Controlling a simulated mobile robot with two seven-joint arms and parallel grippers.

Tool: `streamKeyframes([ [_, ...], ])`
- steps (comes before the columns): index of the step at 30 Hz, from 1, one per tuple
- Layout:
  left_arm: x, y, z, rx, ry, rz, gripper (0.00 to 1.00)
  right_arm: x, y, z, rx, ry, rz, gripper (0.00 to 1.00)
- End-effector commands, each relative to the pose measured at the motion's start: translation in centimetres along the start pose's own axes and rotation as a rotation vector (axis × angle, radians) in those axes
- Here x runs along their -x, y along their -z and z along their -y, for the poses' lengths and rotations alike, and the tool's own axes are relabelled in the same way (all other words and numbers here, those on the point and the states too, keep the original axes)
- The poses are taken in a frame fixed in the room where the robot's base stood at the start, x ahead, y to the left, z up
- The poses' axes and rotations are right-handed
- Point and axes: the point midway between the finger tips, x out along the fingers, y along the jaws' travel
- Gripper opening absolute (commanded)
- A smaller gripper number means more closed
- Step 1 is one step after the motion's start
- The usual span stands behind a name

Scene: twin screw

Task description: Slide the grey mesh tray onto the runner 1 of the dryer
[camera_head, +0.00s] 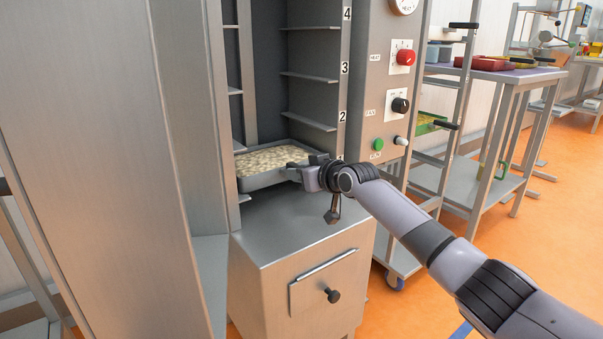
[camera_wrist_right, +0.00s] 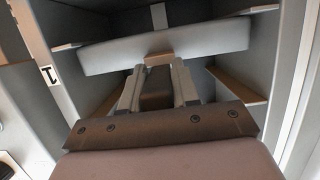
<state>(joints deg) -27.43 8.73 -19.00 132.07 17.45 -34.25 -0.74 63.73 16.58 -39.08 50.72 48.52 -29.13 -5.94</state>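The grey mesh tray (camera_head: 262,181), filled with beige granular stuff, is level in the lowest part of the open dryer (camera_head: 300,40), between the side walls. Its front wall also shows in the right wrist view (camera_wrist_right: 205,40). My right gripper (camera_head: 308,176) is at the front edge of the tray, its two fingers on either side of a small tab in the middle of the front wall. Side runners show near both ends of the tray; whether it rests on them I cannot tell. A label 1 (camera_wrist_right: 48,75) shows beside the opening. My left gripper is not in view.
Higher runners marked 2 (camera_head: 310,122), 3 and 4 are bare. A control panel (camera_head: 375,90) with knobs is right of the opening. A drawer front (camera_head: 322,283) is below. A rack and tables (camera_head: 500,75) stand at right.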

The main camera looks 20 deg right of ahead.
Motion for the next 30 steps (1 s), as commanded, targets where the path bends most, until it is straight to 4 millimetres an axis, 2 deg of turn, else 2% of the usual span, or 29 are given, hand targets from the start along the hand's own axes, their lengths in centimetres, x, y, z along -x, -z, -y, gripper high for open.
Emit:
streamKeyframes([
  [1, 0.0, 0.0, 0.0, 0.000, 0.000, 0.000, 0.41, 0.1, 0.5, 0.1, 0.000, 0.001, -0.010, 0.43],
  [3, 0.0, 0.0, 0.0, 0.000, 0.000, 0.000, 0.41, 0.1, 0.4, 0.1, 0.000, 0.001, -0.009, 0.60],
  [15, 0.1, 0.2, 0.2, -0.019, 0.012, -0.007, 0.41, 0.0, -0.2, 0.0, 0.000, 0.000, 0.004, 0.60],
  [20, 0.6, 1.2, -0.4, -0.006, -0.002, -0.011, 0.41, 1.2, 0.1, -0.1, 0.000, 0.000, 0.001, 0.60],
  [24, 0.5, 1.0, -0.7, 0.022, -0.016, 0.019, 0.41, 2.6, 0.2, 0.0, 0.001, 0.000, 0.000, 0.60],
  [30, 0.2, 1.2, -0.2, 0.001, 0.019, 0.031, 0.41, 4.8, 0.3, 0.0, 0.001, 0.000, -0.003, 0.60],
])
